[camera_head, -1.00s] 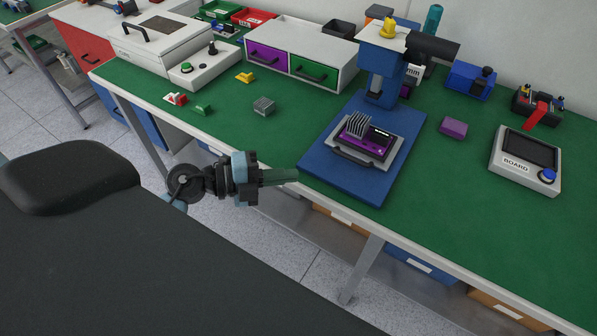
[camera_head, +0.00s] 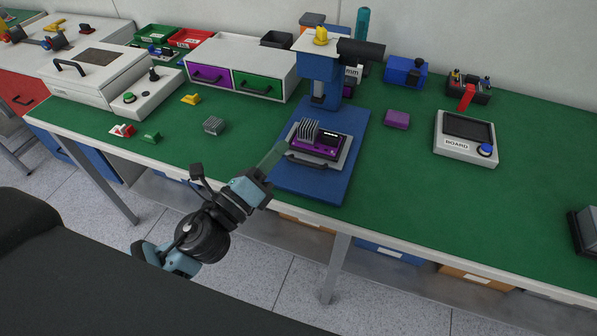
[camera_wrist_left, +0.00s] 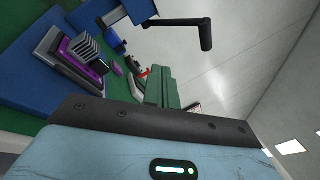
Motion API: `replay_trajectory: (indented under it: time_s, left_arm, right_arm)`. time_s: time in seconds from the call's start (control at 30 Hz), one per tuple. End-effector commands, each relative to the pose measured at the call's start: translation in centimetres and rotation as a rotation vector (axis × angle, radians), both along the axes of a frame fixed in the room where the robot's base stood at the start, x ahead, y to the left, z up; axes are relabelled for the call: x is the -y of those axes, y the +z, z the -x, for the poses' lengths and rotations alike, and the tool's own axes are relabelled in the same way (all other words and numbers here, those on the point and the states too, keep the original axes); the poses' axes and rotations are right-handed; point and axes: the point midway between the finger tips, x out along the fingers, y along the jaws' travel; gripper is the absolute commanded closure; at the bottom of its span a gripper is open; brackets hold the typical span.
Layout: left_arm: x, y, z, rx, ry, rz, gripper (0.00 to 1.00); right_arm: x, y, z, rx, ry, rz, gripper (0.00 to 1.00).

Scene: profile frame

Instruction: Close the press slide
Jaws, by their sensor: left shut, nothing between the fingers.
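The blue press (camera_head: 318,68) stands on a blue base plate (camera_head: 353,128) on the bench. Its grey slide (camera_head: 341,160) sits out in front of the press column, with a dark handle (camera_head: 304,162) on its front edge. On the slide lies a purple board (camera_head: 331,144) with a grey finned block (camera_head: 307,130). My left gripper (camera_head: 274,156) is shut and empty, its green fingers just left of the slide's handle, over the base's left edge; I cannot tell whether they touch anything. The slide also shows at upper left in the left wrist view (camera_wrist_left: 47,42). My right gripper is not in view.
A purple block (camera_head: 397,119) and a BOARD device (camera_head: 462,150) stand to the right.

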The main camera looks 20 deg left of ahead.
Motion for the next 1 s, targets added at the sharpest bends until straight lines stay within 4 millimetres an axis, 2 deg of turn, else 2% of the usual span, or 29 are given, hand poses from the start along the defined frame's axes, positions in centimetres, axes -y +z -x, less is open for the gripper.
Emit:
replay_trajectory:
  time_s: [0.17, 0.3, 0.5, 0.6, 0.8, 1.0]
  left_arm:
    - [0.8, -1.4, 0.7, -0.059, 0.158, -0.222, 1.00]
    - [1.4, -3.8, 2.0, -0.162, 0.235, -0.449, 1.00]
    - [2.0, -7.5, 4.7, -0.314, 0.247, -0.782, 1.00]
    - [2.1, -8.7, 5.7, -0.363, 0.232, -0.898, 1.00]
    - [2.1, -9.7, 6.6, -0.398, 0.214, -0.987, 1.00]
    - [2.1, -9.9, 6.2, -0.398, 0.217, -0.987, 1.00]
  right_arm:
    - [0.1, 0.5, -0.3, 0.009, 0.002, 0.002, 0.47]
    - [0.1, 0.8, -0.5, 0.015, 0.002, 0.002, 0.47]
    - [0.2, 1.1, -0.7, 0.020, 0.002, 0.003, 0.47]
    - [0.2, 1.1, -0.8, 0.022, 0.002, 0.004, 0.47]
    - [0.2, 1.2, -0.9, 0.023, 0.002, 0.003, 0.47]
    - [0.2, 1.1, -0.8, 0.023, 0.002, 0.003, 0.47]
